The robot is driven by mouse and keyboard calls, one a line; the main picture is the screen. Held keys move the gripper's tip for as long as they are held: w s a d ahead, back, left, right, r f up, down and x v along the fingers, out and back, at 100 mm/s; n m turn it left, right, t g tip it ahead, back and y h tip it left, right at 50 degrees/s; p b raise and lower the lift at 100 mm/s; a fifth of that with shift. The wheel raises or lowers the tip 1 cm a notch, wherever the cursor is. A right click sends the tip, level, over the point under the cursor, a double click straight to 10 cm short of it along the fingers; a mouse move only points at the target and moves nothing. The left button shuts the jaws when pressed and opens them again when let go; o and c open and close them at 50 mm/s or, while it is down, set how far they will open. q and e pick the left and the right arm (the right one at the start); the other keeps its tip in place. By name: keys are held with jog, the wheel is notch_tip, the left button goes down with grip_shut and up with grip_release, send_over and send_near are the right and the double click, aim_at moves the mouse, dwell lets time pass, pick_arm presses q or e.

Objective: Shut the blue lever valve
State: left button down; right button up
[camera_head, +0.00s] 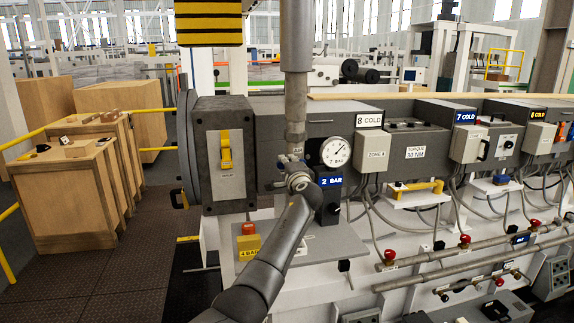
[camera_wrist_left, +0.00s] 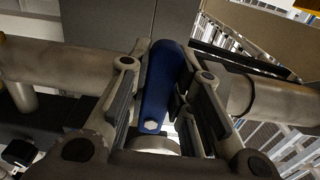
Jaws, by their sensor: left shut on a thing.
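The blue lever (camera_wrist_left: 160,92) of the valve stands between the fingers of my left gripper (camera_wrist_left: 167,62) in the left wrist view. The gripper is shut on it. A bolt head shows at the lever's near end, and the lever lies roughly crosswise to the grey pipe (camera_wrist_left: 55,66). In the head view my left arm comes up from the bottom to the vertical pipe (camera_head: 296,105), where my left gripper (camera_head: 291,163) is small and partly hidden by my wrist. The valve body is mostly hidden there. My right gripper is in neither view.
Right of the pipe are a round gauge (camera_head: 335,151) and a box labelled 2 BAR (camera_head: 330,200). A grey panel with a yellow switch (camera_head: 225,150) is on the left. A red button on a yellow box (camera_head: 248,240) sits below. Wooden crates (camera_head: 62,197) stand far left.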

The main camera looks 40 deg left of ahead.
pick_arm(q)
jog(key=shift+r, duration=0.15)
jog(key=c, duration=1.3)
grip_release()
jog(key=shift+w, duration=0.1)
jog(key=v, duration=1.2)
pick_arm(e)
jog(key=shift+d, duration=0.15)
